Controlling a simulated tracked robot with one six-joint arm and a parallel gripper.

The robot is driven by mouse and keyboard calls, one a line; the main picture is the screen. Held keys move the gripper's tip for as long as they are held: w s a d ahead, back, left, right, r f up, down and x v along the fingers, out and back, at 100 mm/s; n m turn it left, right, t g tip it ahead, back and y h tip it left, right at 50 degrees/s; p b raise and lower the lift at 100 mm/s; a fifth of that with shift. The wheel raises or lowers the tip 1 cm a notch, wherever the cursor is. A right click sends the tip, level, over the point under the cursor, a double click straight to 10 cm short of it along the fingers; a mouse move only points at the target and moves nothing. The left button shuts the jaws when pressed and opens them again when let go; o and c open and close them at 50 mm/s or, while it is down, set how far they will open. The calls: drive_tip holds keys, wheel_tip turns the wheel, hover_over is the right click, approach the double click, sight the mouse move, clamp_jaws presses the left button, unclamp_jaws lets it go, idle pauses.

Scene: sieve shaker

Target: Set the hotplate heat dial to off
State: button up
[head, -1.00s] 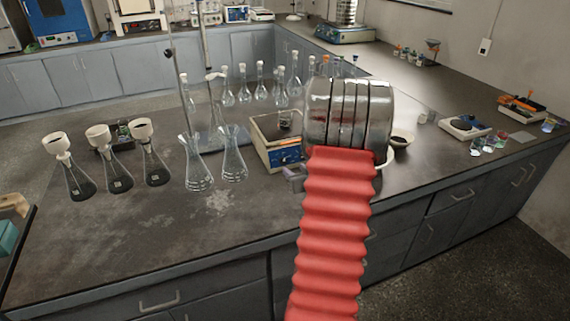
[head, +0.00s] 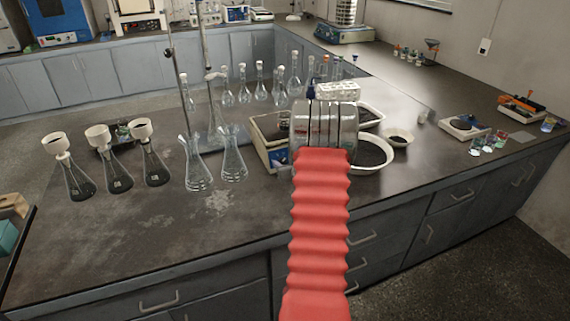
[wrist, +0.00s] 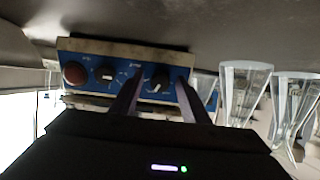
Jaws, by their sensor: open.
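The hotplate (head: 262,132) is a pale box with a blue front panel on the bench, partly hidden by my arm in the head view. In the wrist view, which appears upside down, its blue panel (wrist: 125,66) carries a red round part (wrist: 75,73) at the left, a black dial (wrist: 107,74) with a white mark, and another black dial (wrist: 160,80). The labels are too small to read, so I cannot tell which is the heat dial. My gripper (wrist: 160,84) is open, its two fingers on either side of the right-hand dial. Contact cannot be told.
Two clear conical flasks (head: 233,158) stand left of the hotplate; flasks also show at the right in the wrist view (wrist: 240,88). A stand rod (head: 179,85) rises behind them. White bowls (head: 372,155) and a white rack (head: 337,92) lie right and behind.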

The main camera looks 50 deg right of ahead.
drive_tip(key=shift+c, duration=0.3)
drive_tip(key=c, duration=1)
drive_tip(key=shift+n, duration=0.4)
drive_tip(key=n, duration=0.9)
drive_tip(key=shift+n, duration=0.3)
drive_tip(key=n, duration=0.5)
drive_tip(key=shift+f+n, duration=0.15)
drive_tip(key=shift+n, duration=2.25)
drive_tip(key=shift+a, duration=0.1)
